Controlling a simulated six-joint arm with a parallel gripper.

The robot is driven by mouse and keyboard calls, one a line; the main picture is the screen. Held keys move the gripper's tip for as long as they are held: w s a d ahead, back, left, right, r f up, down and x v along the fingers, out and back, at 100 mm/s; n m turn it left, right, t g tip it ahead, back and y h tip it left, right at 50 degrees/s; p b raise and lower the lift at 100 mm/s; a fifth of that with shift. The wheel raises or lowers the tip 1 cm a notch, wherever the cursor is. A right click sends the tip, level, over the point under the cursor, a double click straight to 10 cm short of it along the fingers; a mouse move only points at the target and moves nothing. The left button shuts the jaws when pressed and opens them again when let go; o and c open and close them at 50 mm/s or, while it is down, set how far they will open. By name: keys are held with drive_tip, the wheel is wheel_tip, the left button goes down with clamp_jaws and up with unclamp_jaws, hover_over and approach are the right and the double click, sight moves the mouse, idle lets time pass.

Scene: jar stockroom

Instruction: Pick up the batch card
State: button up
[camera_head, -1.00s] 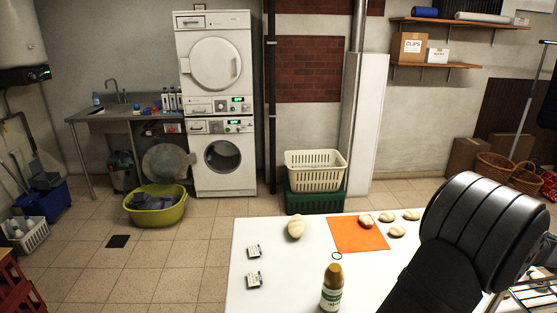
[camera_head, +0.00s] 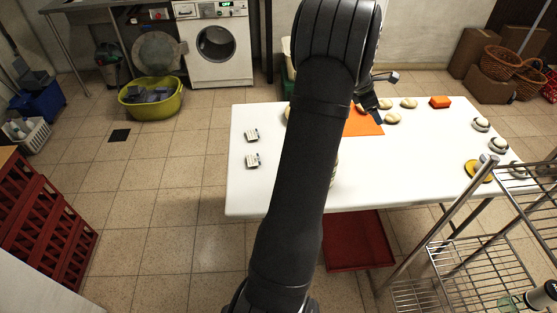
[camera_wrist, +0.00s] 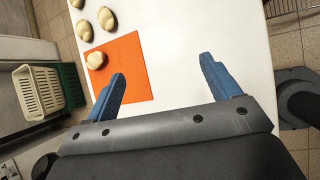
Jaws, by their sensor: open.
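Two small white rectangular items with dark marks, one (camera_head: 251,134) behind the other (camera_head: 252,160), lie apart near the table's left edge in the head view. They look like cards or small packets; I cannot tell which is the batch card. A flat orange sheet (camera_wrist: 129,72) lies on the table with a pale rounded lump on it; in the head view (camera_head: 364,124) my arm partly covers it. My gripper (camera_wrist: 162,69) is open and empty above the table, its blue fingers beside the orange sheet in the wrist view. It also shows in the head view (camera_head: 376,96).
Several pale lumps (camera_head: 409,103) and an orange block (camera_head: 440,102) lie on the white table (camera_head: 420,165). Pale round items (camera_head: 481,124) and a yellow item (camera_head: 477,172) line its right side. A wire rack (camera_head: 450,255) stands at front right. My arm hides the table's middle.

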drive_tip(key=w+a+f+n+y, duration=0.1)
drive_tip(key=w+a+f+y, duration=0.1)
drive_tip(key=a, duration=0.9)
drive_tip(key=w+a+f+y, duration=0.1)
drive_tip(key=w+a+y, duration=0.1)
drive_tip(key=a, duration=0.9)
drive_tip(key=n+g+y, duration=0.1)
drive_tip(key=g+y, duration=0.1)
drive_tip(key=y, duration=0.1)
hover_over(252, 160)
drive_tip(key=f, duration=0.1)
wheel_tip(252, 160, down, 11)
drive_tip(key=shift+s+f, duration=0.1)
drive_tip(key=shift+s, duration=0.05)
drive_tip(key=shift+w+f, duration=0.2)
drive_tip(key=shift+f, duration=2.95)
drive_tip(key=c, duration=1.1)
drive_tip(key=shift+r, duration=0.1)
